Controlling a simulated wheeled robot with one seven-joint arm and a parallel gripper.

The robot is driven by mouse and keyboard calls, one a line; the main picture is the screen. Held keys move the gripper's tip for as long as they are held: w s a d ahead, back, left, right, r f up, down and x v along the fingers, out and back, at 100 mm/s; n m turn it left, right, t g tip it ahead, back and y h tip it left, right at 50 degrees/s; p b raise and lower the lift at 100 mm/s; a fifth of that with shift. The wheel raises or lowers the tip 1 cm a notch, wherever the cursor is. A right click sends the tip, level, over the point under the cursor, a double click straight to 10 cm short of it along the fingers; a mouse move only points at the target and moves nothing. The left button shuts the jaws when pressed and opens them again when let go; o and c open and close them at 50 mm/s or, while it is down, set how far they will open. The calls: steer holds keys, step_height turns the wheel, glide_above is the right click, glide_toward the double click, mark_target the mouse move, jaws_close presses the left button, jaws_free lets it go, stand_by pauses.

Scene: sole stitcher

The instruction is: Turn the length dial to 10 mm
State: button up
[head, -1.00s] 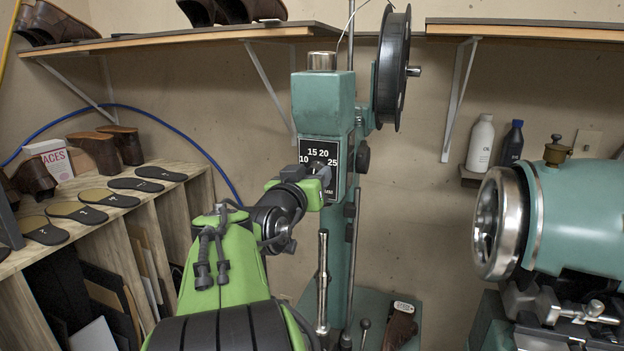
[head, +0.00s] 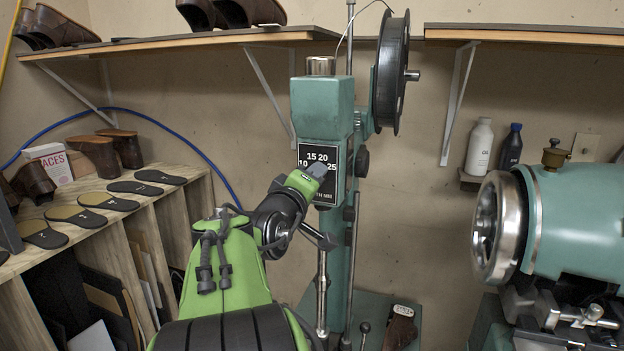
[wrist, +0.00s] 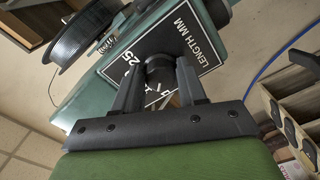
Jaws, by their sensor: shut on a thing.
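The length dial's black plate (head: 306,155) is on the front of the green stitcher head (head: 322,108). It shows the numbers 15, 20 and 25, with the 10 partly covered by my gripper. My gripper (head: 318,170) is at the plate. In the wrist view my gripper (wrist: 161,85) is shut on the dark dial knob (wrist: 156,66), one finger on each side. The plate there reads "LENGTH MM" and 25, tilted in the picture. The knob's pointer and its setting cannot be made out.
A black thread spool (head: 390,72) is on the stitcher's upper right. A shelf with shoes (head: 170,40) runs behind. A rack with soles (head: 110,203) stands at left. A green machine with a handwheel (head: 497,225) stands at right.

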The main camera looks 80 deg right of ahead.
steer(key=shift+n+p, duration=0.5)
steer(key=shift+n, duration=1.2)
steer(key=o, duration=1)
steer(key=shift+o, duration=0.2)
steer(key=w+a+b, duration=0.1)
steer(key=a+b, duration=0.1)
steer(key=a, duration=1.3)
steer(key=shift+w+a+b, duration=0.2)
steer(key=shift+a+b, duration=0.1)
steer(key=shift+a, duration=0.1)
